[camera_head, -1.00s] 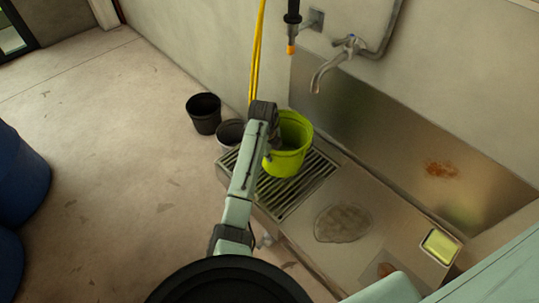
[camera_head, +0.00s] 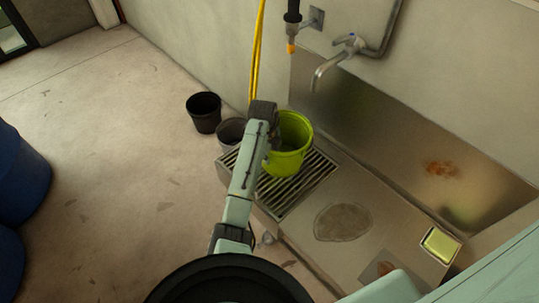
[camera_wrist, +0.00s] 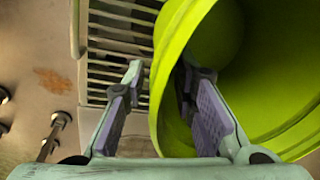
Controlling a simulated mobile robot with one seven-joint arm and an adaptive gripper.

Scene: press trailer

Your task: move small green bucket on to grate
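The small green bucket (camera_head: 293,145) stands upright on the slatted metal grate (camera_head: 310,184) at the left end of the steel sink counter. In the wrist view the bucket (camera_wrist: 165,60) fills the upper right, with the grate bars (camera_wrist: 108,45) beside it. My gripper (camera_wrist: 160,75) is at the bucket's rim, one finger outside the wall and one inside. The fingers are spread, with a visible gap between the outer finger and the wall. In the head view my wrist hides the bucket's left side and the fingertips.
A black bucket (camera_head: 204,112) and a grey bucket (camera_head: 230,132) stand on the floor left of the grate. A tap (camera_head: 330,68) and hanging hose nozzle (camera_head: 292,30) are above the counter. A yellow-green sponge (camera_head: 440,244) lies at the counter's right. Blue barrels (camera_head: 18,180) stand far left.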

